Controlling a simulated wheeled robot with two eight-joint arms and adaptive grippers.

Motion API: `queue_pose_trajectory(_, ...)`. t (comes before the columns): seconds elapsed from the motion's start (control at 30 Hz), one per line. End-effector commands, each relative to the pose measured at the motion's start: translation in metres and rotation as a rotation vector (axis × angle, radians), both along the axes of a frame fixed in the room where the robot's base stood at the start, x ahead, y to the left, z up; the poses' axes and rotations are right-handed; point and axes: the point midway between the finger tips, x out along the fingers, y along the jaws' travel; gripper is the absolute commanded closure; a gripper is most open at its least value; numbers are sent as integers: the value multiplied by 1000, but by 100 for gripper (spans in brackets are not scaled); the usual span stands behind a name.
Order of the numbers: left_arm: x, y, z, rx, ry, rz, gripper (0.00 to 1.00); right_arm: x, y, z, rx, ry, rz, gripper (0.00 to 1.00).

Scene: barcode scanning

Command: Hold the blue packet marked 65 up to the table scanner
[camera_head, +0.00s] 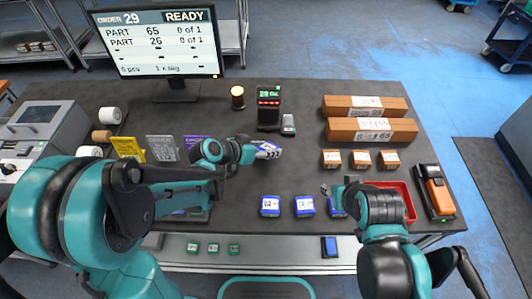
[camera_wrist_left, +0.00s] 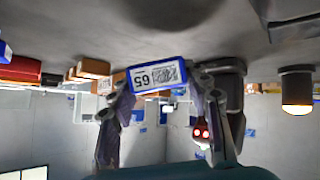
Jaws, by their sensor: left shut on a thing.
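My left gripper (camera_head: 257,151) is shut on a blue packet (camera_head: 268,149) and holds it in front of the table scanner (camera_head: 268,103), on the near side and apart from it. In the left wrist view the packet (camera_wrist_left: 157,77) is between my left fingers (camera_wrist_left: 160,88). Its white label faces that camera, with a code and 65, upside down. The scanner's red lights (camera_wrist_left: 202,133) show there below right of the packet.
Two more blue packets (camera_head: 270,206) (camera_head: 304,206) lie at the front. Brown boxes (camera_head: 372,130), a red tray (camera_head: 409,205) and an orange handheld device (camera_head: 437,190) are at the right. A monitor (camera_head: 160,45) reads order 29, ready, parts 65 and 26 at 0 of 1.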

Motion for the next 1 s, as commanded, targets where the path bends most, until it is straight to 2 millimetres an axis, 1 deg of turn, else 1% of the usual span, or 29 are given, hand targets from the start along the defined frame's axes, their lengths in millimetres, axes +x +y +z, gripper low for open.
queue_pose_trajectory(0.03, 3, 0, -5, 0, 0, 0, 86, 0, 0, -5, 0, 0, 0, 60)
queue_pose_trajectory(0.23, 10, 0, -10, -1, 1, 1, 86, 0, 0, -8, 0, 0, 0, 60)
queue_pose_trajectory(0.47, 11, 0, -10, -1, -1, 0, 86, 0, 0, -8, 0, 0, 0, 60)
queue_pose_trajectory(0.53, 6, 0, -4, -1, -1, 0, 86, 0, 0, -3, 0, 0, 0, 60)
queue_pose_trajectory(0.67, -19, 0, 18, 0, 0, 0, 86, 0, 0, 16, 0, 0, 0, 60)
queue_pose_trajectory(1.0, -90, 0, 74, 0, -1, 1, 86, 0, 0, 70, 0, 0, 0, 60)
